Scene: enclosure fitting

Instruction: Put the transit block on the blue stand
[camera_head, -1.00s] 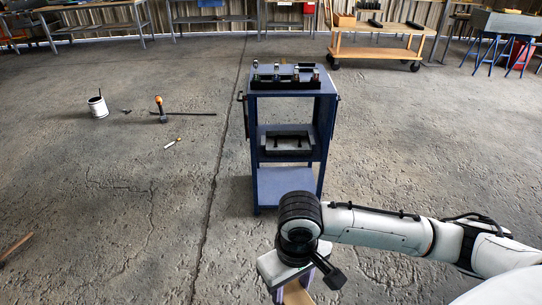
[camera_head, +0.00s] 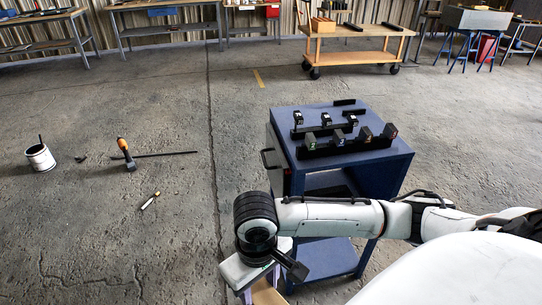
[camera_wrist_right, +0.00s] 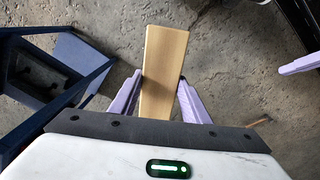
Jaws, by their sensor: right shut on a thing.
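The transit block, a plain light-wood bar, is gripped between the two lavender fingers of my right gripper (camera_wrist_right: 158,100) in the right wrist view, with its length (camera_wrist_right: 163,60) reaching past the fingertips. In the head view my right gripper (camera_head: 262,284) is low at the bottom centre, and part of the block (camera_head: 267,294) shows below it. The gripper is in front of and left of the blue stand (camera_head: 345,164), apart from it. The stand also shows at the left of the wrist view (camera_wrist_right: 92,82). A lavender finger (camera_wrist_right: 299,64) at the right edge there looks like my left gripper's.
The stand's top carries black racks (camera_head: 345,147) with several small coloured-faced parts. A grey tray-like part (camera_wrist_right: 48,78) sits inside the stand. A paint tin (camera_head: 40,158) and a hammer-like tool (camera_head: 126,154) are on the floor at left. A wooden trolley (camera_head: 350,47) stands behind.

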